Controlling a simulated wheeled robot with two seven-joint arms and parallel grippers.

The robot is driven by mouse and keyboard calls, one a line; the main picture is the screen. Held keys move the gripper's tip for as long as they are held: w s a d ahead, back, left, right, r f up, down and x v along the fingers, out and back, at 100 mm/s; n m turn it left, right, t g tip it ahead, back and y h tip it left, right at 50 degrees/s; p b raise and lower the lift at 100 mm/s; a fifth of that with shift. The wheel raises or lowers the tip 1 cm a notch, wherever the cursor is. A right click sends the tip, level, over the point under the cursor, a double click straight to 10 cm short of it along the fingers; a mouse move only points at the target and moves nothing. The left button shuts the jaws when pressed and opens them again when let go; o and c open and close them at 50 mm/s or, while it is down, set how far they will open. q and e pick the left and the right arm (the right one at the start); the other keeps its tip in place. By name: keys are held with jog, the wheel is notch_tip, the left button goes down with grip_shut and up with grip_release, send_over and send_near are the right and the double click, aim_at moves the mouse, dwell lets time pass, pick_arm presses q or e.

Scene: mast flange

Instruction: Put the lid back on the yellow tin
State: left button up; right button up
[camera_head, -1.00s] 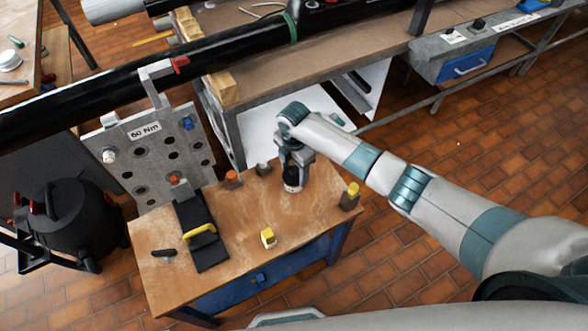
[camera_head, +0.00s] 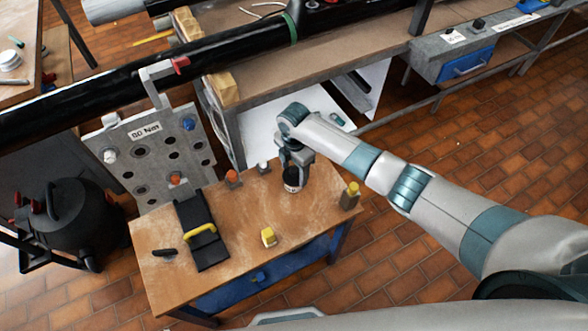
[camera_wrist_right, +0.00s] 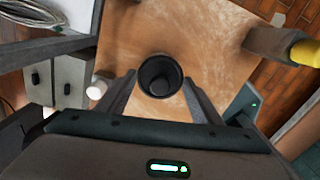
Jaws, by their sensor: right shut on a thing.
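My right gripper (camera_head: 291,161) points down at the back right of the wooden table. It is shut on a black round container (camera_head: 292,181), which stands upright at the table top; whether it touches the table is unclear. In the right wrist view the black container (camera_wrist_right: 160,76) sits between the two fingers, with a dark, hollow-looking top. A grey piece with a yellow top (camera_head: 352,188) stands at the table's right edge; it also shows at the upper right of the wrist view (camera_wrist_right: 304,52). I cannot tell whether it is the yellow tin. No separate lid is recognisable. My left gripper is out of view.
A small yellow block (camera_head: 268,237) stands near the front edge. Orange-topped (camera_head: 232,177) and white-topped (camera_head: 264,167) pieces stand at the back. A steel plate (camera_head: 150,150) rises behind. The table's centre is clear.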

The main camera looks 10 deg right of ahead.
dwell(0.3)
jog(key=o, duration=1.6)
jog(key=shift+c, duration=0.2)
jog(key=shift+r, duration=0.2)
jog(key=shift+r+p, duration=3.35)
jog(key=shift+p, duration=0.05)
jog(key=shift+c, duration=0.3)
grip_shut()
jog(key=shift+f+b, duration=1.45)
jog(key=shift+f, duration=0.7)
